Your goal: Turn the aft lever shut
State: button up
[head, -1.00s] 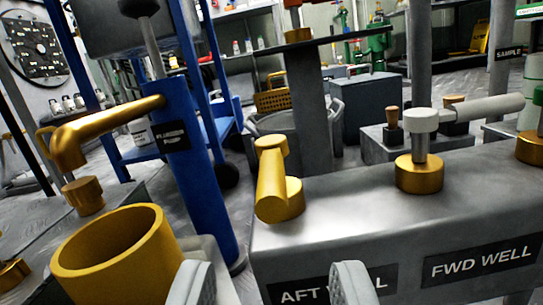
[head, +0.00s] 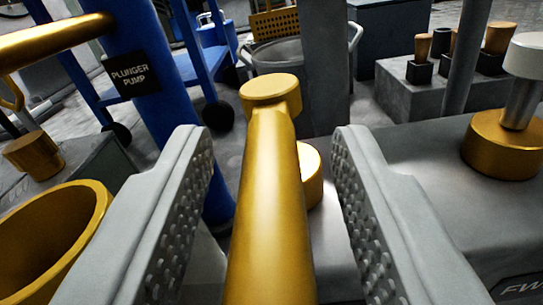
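The aft lever (head: 266,200) is a yellow-gold bar with a round cap at its far end. It points toward me, near the middle of the head view. Its round gold base (head: 309,176) shows partly behind it on the right. My gripper (head: 268,140) is open, with one grey ridged finger on each side of the lever. I see a gap between the lever and each finger. The aft label is hidden now.
The forward valve's gold base and grey stem (head: 505,143) stand to the right on the grey box. A wide gold cup (head: 45,245) is at lower left. The blue plunger pump column (head: 165,90) rises behind my left finger, with a gold spout (head: 50,42).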

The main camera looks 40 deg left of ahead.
aim_at(297, 99)
grip_shut()
jog(key=shift+w+d, duration=0.1)
jog(key=shift+d, duration=0.05)
jog(key=n+g+y, duration=0.1)
jog(key=w+d+n+g+y, duration=0.1)
jog(key=n+g+y, duration=0.1)
jog(key=w+n+g+y, duration=0.1)
jog(key=g, duration=0.1)
jog(key=shift+d+n+y, duration=0.3)
jog(key=shift+d+y, duration=0.05)
jog(key=shift+y, duration=0.05)
jog(key=n+g, duration=0.1)
jog(key=w+g+y, duration=0.1)
jog(key=n+g, duration=0.1)
jog(key=g, duration=0.1)
jog(key=shift+w+d+n+y, duration=0.15)
jog(key=shift+d+n+y, duration=0.15)
jog(key=shift+y, duration=0.1)
jog(key=shift+w+d+n+g+y, duration=0.15)
jog(key=shift+w+n+g, duration=0.15)
jog(key=shift+n+g, duration=0.4)
jog(key=shift+w+a+n+g+y, duration=0.1)
jog(key=shift+w+n+g, duration=0.25)
jog(key=shift+g, duration=0.6)
jog(key=shift+w+d+n+g+y, duration=0.15)
jog(key=shift+w+n+g, duration=0.15)
jog(key=shift+n+g, duration=0.4)
jog(key=shift+g, duration=0.25)
